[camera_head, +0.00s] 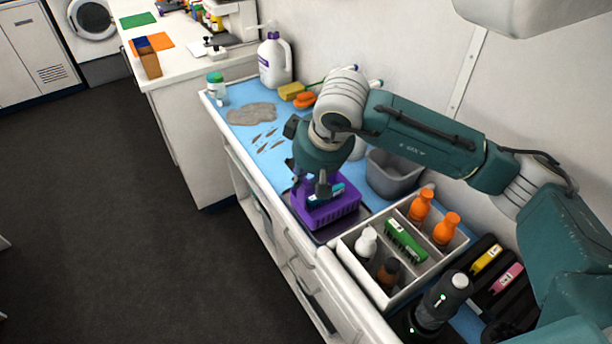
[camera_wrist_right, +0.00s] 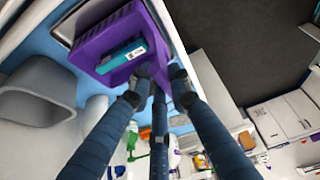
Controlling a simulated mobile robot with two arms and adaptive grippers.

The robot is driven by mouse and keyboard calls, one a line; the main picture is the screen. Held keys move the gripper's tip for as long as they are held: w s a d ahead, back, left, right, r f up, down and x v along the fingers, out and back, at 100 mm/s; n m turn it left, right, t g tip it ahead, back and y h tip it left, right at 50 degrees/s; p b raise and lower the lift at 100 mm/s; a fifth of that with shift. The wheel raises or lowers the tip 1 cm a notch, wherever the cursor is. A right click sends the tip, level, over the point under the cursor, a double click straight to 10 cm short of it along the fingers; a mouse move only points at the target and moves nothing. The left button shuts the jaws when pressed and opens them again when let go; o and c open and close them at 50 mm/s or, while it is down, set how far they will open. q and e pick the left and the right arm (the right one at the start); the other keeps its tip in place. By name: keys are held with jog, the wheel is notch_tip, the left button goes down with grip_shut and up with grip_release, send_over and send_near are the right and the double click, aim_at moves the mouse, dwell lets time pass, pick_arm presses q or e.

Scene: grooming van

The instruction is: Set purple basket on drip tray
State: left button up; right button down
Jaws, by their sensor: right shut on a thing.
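The purple basket (camera_head: 335,215) is over the dark grey drip tray (camera_head: 352,226) on the blue counter in the head view. A strip of the tray shows around the basket's right side and front. I cannot tell whether the basket touches it. A teal item with a white label (camera_wrist_right: 122,57) lies in the basket. My right gripper (camera_head: 322,188) reaches down from above, shut on the basket's wall. The basket (camera_wrist_right: 92,45) and the gripper's fingers (camera_wrist_right: 155,82) also show in the right wrist view. My left gripper is not in view.
A grey bin (camera_head: 392,175) stands behind the basket. A white divided caddy (camera_head: 345,245) with bottles and a green box is close at the right. Brushes or clippings (camera_head: 265,137), a sponge (camera_head: 291,91) and a white jug (camera_head: 274,62) are farther left. The counter's front edge is near.

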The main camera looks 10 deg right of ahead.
jog(key=shift+f, duration=0.25)
jog(key=c, duration=2)
grip_release()
jog(key=o, duration=0.4)
jog(key=shift+s+r, duration=0.1)
jog(key=shift+r, duration=0.35)
pick_arm(q)
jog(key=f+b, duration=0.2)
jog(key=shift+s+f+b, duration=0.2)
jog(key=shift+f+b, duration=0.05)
jog(key=shift+b, duration=0.05)
pick_arm(e)
jog(key=v, duration=1.1)
